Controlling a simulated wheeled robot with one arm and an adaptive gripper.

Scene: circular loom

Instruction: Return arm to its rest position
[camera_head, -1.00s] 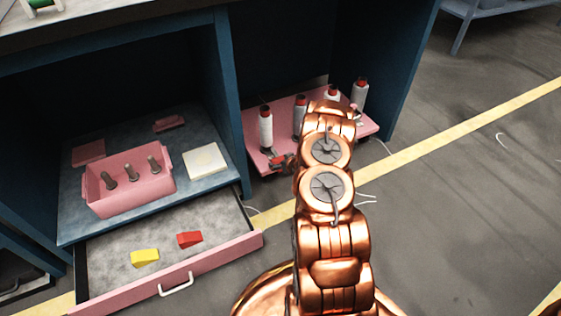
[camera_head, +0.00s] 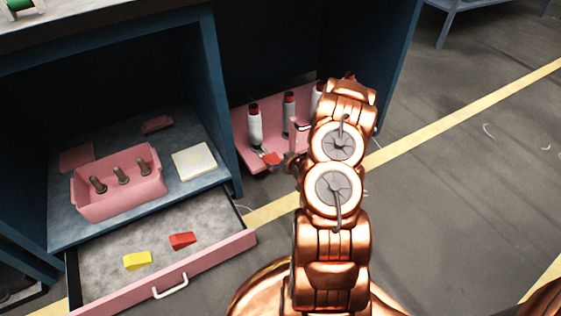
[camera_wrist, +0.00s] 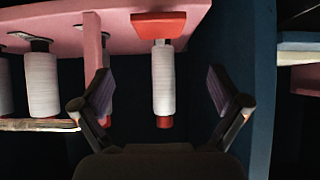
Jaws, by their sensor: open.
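My copper arm (camera_head: 334,200) stands upright in the middle of the head view and hides part of the pink platform. My gripper is mostly hidden behind it there. In the wrist view my gripper (camera_wrist: 162,98) has its two dark fingers spread wide apart. A white spool with red ends (camera_wrist: 163,80) shows between and beyond the fingers, with no finger touching it that I can see. The wrist picture appears upside down, with the pink platform (camera_wrist: 120,32) across the top.
Several white spools (camera_head: 254,125) stand on the pink platform (camera_head: 240,118) in the blue cabinet. An open drawer (camera_head: 212,252) holds a yellow block (camera_head: 137,261) and a red block (camera_head: 182,240). A pink bin (camera_head: 118,205) with grey pegs sits above it. Floor at right is clear.

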